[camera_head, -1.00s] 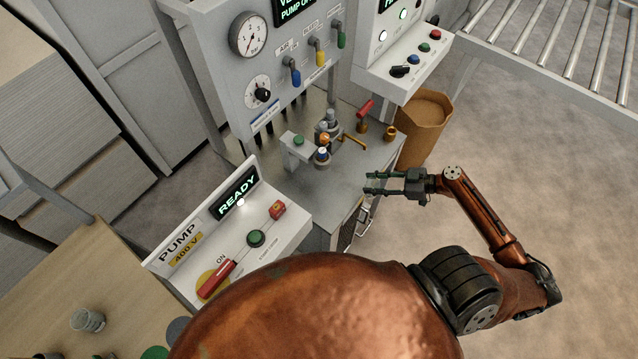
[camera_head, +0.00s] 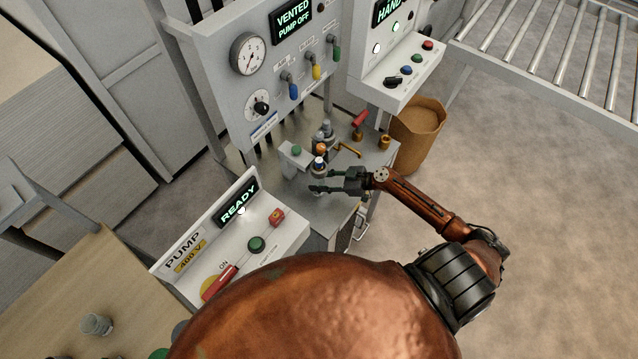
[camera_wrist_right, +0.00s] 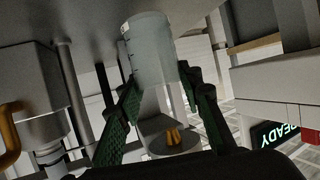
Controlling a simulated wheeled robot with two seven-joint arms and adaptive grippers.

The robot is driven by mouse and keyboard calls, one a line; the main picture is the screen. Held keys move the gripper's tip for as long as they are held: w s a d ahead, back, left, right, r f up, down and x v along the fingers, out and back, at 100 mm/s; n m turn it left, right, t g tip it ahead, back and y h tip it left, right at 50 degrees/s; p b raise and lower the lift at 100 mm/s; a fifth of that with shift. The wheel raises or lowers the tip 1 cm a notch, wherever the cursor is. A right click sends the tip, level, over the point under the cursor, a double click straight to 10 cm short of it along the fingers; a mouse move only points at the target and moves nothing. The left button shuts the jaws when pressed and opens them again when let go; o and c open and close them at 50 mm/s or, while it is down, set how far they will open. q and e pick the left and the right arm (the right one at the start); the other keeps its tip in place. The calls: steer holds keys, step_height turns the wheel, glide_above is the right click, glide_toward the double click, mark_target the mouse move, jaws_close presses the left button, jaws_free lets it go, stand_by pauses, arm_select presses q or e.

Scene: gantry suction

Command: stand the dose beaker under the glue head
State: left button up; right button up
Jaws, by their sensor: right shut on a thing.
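The dose beaker (camera_wrist_right: 152,55) is a clear, graduated cup. In the wrist view it is between the two green fingers of my right gripper (camera_wrist_right: 160,95), which is shut on it. In the head view the right gripper (camera_head: 320,182) reaches in from the right, low over the metal bench, and the clear beaker is hard to make out. A small nozzle-like fitting with a blue-and-white top (camera_head: 319,164), which may be the glue head, stands just beyond the fingertips. I cannot tell whether the beaker is under it or touches the bench. My left gripper is out of view.
A white bracket with a green button (camera_head: 296,151), a brass tube (camera_head: 347,150) and a red-handled lever (camera_head: 360,119) crowd the bench (camera_head: 325,212). The pump box (camera_head: 238,242) reads READY. Another clear cup (camera_head: 96,323) stands on the wooden table. A brown bin (camera_head: 418,125) is behind right.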

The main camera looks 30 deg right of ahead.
step_height(320, 180, down, 2)
steer(key=shift+f, duration=0.15)
steer(key=o, duration=1.3)
steer(key=shift+b+v, duration=1.1)
steer(key=shift+v, duration=4.95)
